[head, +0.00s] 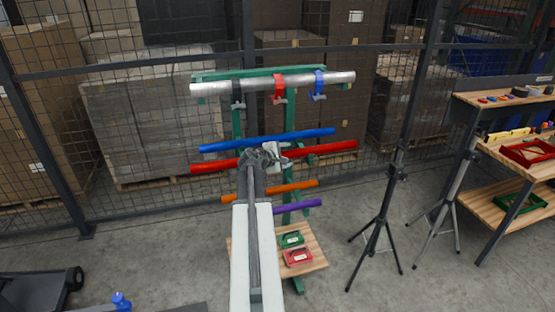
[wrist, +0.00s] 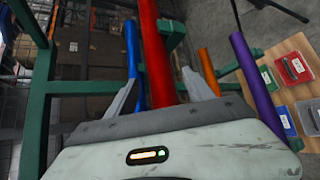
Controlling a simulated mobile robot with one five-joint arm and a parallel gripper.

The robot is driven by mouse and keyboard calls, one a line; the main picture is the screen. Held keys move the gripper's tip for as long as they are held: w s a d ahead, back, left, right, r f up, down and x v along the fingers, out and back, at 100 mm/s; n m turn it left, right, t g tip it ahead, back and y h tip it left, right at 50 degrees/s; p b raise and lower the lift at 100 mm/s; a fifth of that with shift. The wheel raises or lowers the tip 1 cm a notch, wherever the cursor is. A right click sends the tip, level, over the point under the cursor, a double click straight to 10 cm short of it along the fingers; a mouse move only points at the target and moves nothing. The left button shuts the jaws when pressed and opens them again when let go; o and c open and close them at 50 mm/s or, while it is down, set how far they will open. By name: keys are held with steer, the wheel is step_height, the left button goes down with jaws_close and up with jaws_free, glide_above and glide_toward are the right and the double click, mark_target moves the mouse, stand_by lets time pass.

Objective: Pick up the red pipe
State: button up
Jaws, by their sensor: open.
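The red pipe (head: 325,151) lies across the green rack (head: 236,118) in the head view, tilted slightly up to the right, with its middle hidden behind my gripper (head: 276,156). In the wrist view the red pipe (wrist: 153,42) runs down from the top edge to between the two fingers of my gripper (wrist: 161,80). The fingers are open, one on each side of the pipe. I cannot tell whether either finger touches it.
A blue pipe (head: 228,146) lies just above the red one; an orange pipe (head: 300,186) and a purple pipe (head: 302,206) lie below. A silver pipe with clamps (head: 215,88) tops the rack. A tripod (head: 381,215) and workbench (head: 530,165) stand right.

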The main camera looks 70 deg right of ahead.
mark_target(286, 155)
steer(key=x, duration=0.3)
steer(key=shift+w+f+b, duration=0.1)
steer(key=shift+w+b, duration=0.05)
steer(key=shift+b, duration=0.2)
jaws_close()
